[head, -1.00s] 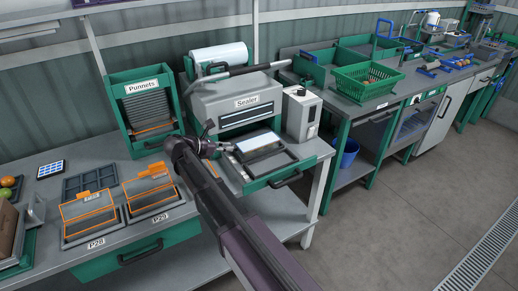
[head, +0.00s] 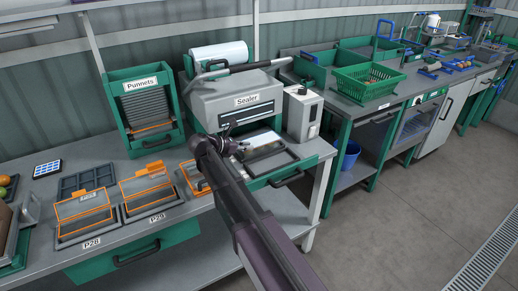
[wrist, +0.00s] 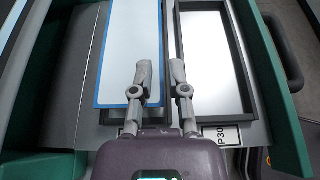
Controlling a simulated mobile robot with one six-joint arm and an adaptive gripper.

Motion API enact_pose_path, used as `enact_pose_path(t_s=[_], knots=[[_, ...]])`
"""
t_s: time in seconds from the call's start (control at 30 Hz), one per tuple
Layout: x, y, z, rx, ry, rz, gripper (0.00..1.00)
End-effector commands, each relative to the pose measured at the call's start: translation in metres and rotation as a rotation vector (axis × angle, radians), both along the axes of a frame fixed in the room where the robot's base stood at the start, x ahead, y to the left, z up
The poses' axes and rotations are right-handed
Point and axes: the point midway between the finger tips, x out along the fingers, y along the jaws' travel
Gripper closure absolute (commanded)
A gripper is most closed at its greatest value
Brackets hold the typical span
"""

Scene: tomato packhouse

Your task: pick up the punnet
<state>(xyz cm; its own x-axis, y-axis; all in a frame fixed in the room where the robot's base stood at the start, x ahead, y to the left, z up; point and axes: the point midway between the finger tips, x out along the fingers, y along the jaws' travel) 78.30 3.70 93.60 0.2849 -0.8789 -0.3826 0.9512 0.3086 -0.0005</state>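In the wrist view a flat pale rectangle with a blue border (wrist: 130,50), perhaps the punnet's top, lies in a dark frame at left. Beside it is a dark-framed tray with a shiny, empty-looking floor (wrist: 212,60). My gripper (wrist: 160,75) has its two fingers apart with nothing seen between them. They are over the strip between the pale rectangle and the shiny tray; their height above it is unclear. In the head view my gripper (head: 240,150) is at the sealer's drawer (head: 285,165), and my arm hides part of it.
The sealer (head: 235,100) stands behind the drawer, with a grey box (head: 303,115) at its right. Orange-edged punnets sit at P28 (head: 83,215) and P29 (head: 150,188). A green rack (head: 128,85) holds stacked punnets.

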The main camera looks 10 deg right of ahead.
Motion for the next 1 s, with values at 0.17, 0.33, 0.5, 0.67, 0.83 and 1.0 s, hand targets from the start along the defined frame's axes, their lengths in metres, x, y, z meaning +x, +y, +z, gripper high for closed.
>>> enact_pose_path(t_s=[0.17,0.33,0.5,0.67,0.83,1.0], knots=[[0.0,-0.001,0.0,0.0,0.0,0.0,0.8],[0.0,-0.001,-0.001,0.0,0.0,0.0,0.8],[0.004,-0.01,-0.006,0.0,-0.001,-0.001,0.8],[0.01,-0.026,-0.014,0.0,-0.001,-0.003,0.8],[0.015,-0.041,-0.02,0.0,-0.001,-0.001,0.8],[0.017,-0.046,-0.021,0.0,0.0,-0.001,0.8]])
